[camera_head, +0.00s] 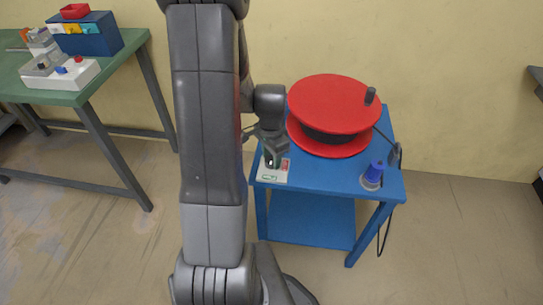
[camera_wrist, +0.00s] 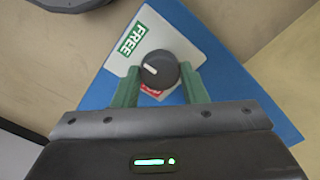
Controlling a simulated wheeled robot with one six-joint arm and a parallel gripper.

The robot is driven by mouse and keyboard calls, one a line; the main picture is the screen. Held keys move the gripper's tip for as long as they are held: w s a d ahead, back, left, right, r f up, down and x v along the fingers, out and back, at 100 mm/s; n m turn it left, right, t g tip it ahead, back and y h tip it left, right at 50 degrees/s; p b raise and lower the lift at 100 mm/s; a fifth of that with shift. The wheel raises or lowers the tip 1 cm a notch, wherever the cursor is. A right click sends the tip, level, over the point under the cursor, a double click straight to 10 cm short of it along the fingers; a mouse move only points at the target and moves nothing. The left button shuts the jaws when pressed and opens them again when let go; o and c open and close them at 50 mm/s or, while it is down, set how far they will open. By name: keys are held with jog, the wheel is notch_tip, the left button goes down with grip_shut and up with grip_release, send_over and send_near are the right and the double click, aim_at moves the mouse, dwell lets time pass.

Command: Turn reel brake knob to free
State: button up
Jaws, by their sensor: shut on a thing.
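The reel brake knob (camera_wrist: 160,70) is a round dark grey knob with a white pointer line, on a light plate (camera_wrist: 185,28) in the wrist view. The pointer lies toward the left, slightly up. A green FREE label (camera_wrist: 132,40) is at the knob's upper left. A red label (camera_wrist: 153,91) below the knob is partly hidden. My gripper (camera_wrist: 159,80) is shut on the knob, one green finger on each side. In the head view my gripper (camera_head: 273,160) is over the plate (camera_head: 272,177) at the blue table's front left corner.
The red cable reel (camera_head: 333,103) stands on the blue table (camera_head: 325,179), just right of my gripper. A green bench (camera_head: 75,96) with boxes is at the far left. Floor is clear in front.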

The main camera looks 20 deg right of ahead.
aim_at(271, 160)
jog(key=shift+w, duration=0.1)
jog(key=o, duration=1)
jog(key=shift+c, duration=0.2)
notch_tip(271, 160, up, 14)
jog(key=p, duration=0.2)
jog(key=shift+f, duration=0.2)
notch_tip(271, 160, down, 14)
jog(key=shift+r+b, duration=0.2)
jog(key=shift+b, duration=0.85)
